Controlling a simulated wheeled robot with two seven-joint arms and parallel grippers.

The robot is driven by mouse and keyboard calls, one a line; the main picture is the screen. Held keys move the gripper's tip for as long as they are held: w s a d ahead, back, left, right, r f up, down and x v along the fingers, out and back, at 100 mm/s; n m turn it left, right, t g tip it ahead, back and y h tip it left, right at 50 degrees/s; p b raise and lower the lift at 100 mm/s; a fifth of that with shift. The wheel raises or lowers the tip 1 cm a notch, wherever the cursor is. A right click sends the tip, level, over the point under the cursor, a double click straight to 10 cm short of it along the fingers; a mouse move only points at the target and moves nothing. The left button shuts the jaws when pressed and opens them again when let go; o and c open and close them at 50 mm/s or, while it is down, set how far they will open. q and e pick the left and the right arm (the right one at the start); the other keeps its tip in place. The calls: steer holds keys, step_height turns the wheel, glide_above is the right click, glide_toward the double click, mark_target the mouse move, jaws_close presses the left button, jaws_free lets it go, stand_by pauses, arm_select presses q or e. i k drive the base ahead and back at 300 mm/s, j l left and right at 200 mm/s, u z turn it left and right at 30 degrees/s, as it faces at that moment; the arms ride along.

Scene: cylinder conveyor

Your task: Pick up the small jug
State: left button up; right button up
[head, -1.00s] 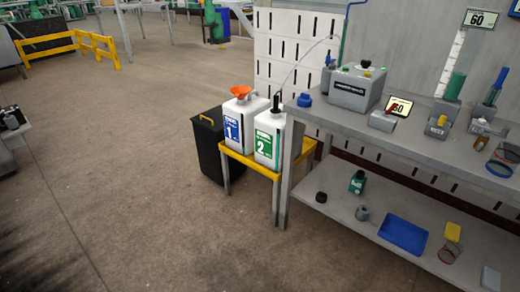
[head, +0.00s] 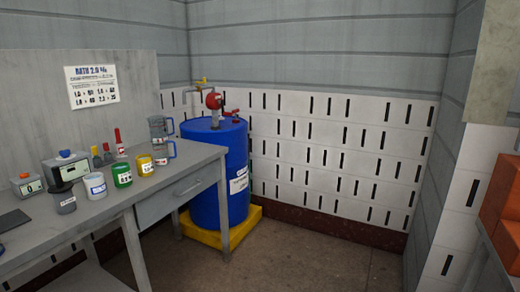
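Two clear jugs with blue handles stand close together at the right end of the grey bench, left of the drum. The front, lower-looking jug (head: 160,153) appears smaller; the other jug (head: 157,128) shows just above it in the picture and looks taller. Part of one overlaps the other, so I cannot tell the gap between them. Neither gripper is in view.
The grey bench (head: 185,170) also holds a yellow cup (head: 147,168), a green cup (head: 122,175), a white cup (head: 95,186) and a grey lidded cup (head: 63,198). A blue drum (head: 225,165) stands on a yellow base right of it. Floor (head: 310,255) is clear.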

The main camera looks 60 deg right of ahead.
mark_target(161, 158)
steer(key=z, duration=1.1)
steer(key=i, duration=0.05)
